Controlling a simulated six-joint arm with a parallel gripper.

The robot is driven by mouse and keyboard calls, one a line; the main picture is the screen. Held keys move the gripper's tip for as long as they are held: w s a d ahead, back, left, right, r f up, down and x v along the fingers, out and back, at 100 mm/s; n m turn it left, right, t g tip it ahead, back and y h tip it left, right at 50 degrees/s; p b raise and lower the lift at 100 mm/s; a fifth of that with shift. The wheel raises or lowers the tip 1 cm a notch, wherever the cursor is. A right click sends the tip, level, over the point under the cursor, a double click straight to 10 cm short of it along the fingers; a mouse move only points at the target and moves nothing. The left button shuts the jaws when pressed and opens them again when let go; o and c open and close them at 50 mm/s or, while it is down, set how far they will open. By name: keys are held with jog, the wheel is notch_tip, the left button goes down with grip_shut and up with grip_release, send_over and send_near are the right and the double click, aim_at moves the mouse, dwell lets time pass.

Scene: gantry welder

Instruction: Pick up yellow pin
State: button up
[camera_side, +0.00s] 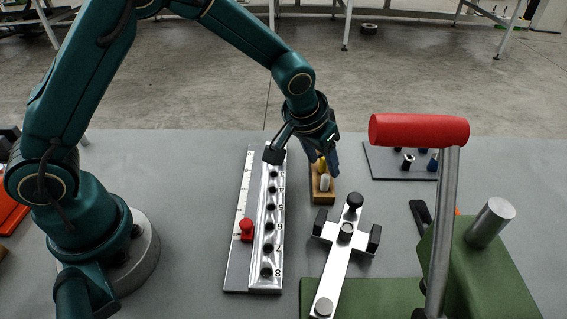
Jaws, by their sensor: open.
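The yellow pin (321,164) stands in a small wooden block (323,196) near the middle of the table. A white or silver pin (325,183) stands in front of it in the same block. My gripper (323,168) is open and points down at the block. Its fingers are at or just above the yellow pin and hide part of it. I cannot tell whether they touch the pin.
Left of the block is a numbered rail with holes (268,240) and a red knob (246,229). In front right are a metal cross-shaped clamp (335,262) and a green fixture (480,275) with a red handle (418,131). A dark plate with pins (385,165) lies behind right.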

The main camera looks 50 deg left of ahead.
grip_shut()
jog(key=shift+r, duration=0.15)
